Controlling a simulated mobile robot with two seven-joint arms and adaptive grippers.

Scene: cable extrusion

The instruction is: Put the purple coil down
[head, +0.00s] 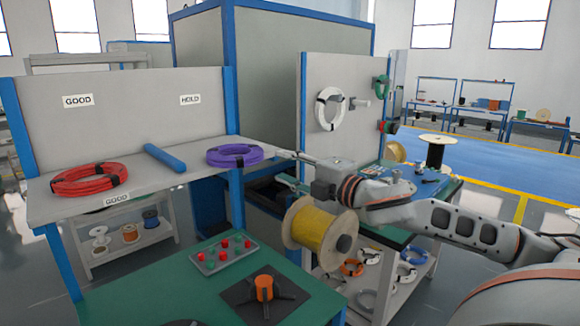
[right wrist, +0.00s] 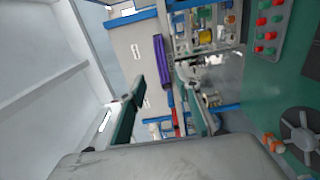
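The purple coil (head: 235,155) lies flat at the right end of the grey shelf (head: 150,180), in front of the HOLD label (head: 190,100). My right gripper (head: 281,167) is just right of the coil, its fingers pointing left toward it. The fingers are spread apart with nothing between them. In the right wrist view the coil (right wrist: 162,62) shows edge-on as a purple band, beyond the open gripper (right wrist: 161,80). My left gripper is not in view.
A red coil (head: 90,178) and a blue cylinder (head: 165,157) share the shelf. A blue post (head: 229,75) stands behind the purple coil. A yellow spool (head: 318,231) is below my right arm.

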